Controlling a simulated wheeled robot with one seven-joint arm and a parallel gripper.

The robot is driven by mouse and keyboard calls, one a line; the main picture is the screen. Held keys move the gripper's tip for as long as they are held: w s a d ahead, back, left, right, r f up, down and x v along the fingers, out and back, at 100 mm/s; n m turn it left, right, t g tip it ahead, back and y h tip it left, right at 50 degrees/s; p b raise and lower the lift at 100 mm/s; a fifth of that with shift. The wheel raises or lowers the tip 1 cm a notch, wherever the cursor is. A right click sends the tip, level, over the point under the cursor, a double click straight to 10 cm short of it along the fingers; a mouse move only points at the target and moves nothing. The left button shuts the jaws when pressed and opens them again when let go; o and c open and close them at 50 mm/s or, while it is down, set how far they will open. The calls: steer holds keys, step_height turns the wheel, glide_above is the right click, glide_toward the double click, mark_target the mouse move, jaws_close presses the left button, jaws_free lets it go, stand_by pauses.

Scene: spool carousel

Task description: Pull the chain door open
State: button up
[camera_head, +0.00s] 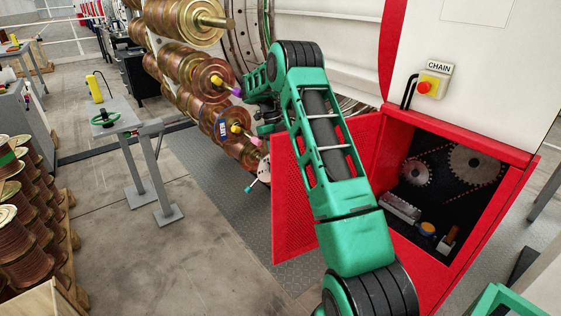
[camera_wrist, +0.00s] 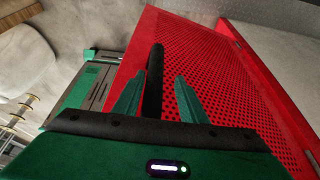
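The chain door (camera_head: 293,225) is a red perforated panel. In the head view it stands swung out to the left of the red-framed opening, partly behind my arm. In the wrist view the door (camera_wrist: 220,75) fills the middle and right, with its black bar handle (camera_wrist: 154,75) toward its left edge. My gripper (camera_wrist: 158,82) is open, with its green fingers on either side of the handle. A gap shows between the handle and the right finger; I cannot tell whether the left finger touches it. My fingertips are hidden in the head view.
The open chain compartment (camera_head: 398,218) shows sprockets (camera_head: 475,163), a chain and small parts inside. A CHAIN sign and red button (camera_head: 425,87) are above it. Copper spools on the carousel (camera_head: 205,80) stand to the left.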

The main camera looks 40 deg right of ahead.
steer(key=shift+w+a, duration=0.15)
steer(key=shift+a, duration=0.2)
steer(key=shift+w+r, duration=0.2)
steer(key=shift+r, duration=0.1)
steer(key=v, duration=1)
steer(key=shift+w, duration=0.1)
